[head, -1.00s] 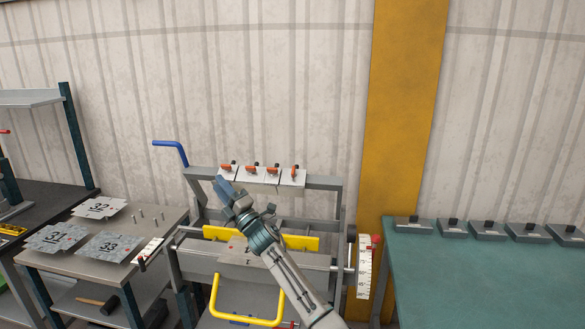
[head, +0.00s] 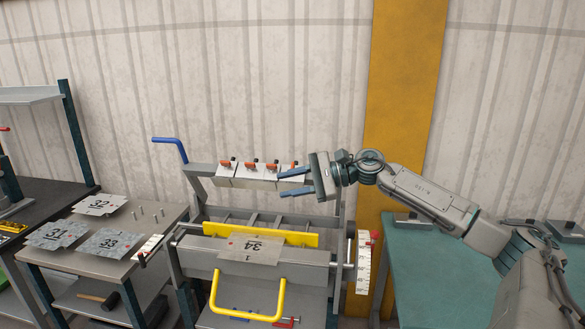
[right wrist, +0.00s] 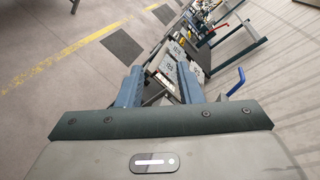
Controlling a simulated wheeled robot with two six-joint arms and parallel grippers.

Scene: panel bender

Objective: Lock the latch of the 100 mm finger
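Several grey clamp fingers (head: 228,174) with orange-red latch handles (head: 250,167) hang in a row on the upper beam of the panel bender. Their sizes are too small to read, so I cannot tell which is the 100 mm one. My right gripper (head: 294,183) is open and empty, pointing left. Its fingertips overlap the right end of the row in the head view, partly hiding the rightmost finger; contact cannot be told. In the right wrist view the two gripper fingers (right wrist: 160,85) stand apart with nothing between them. My left gripper is not in view.
A sheet marked 34 (head: 254,249) lies on the bender by a yellow strip (head: 220,229). A yellow handle (head: 247,318) is below, a blue handle (head: 170,141) at upper left. A side table (head: 150,222) holds numbered sheets. A green table (head: 415,270) stands right.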

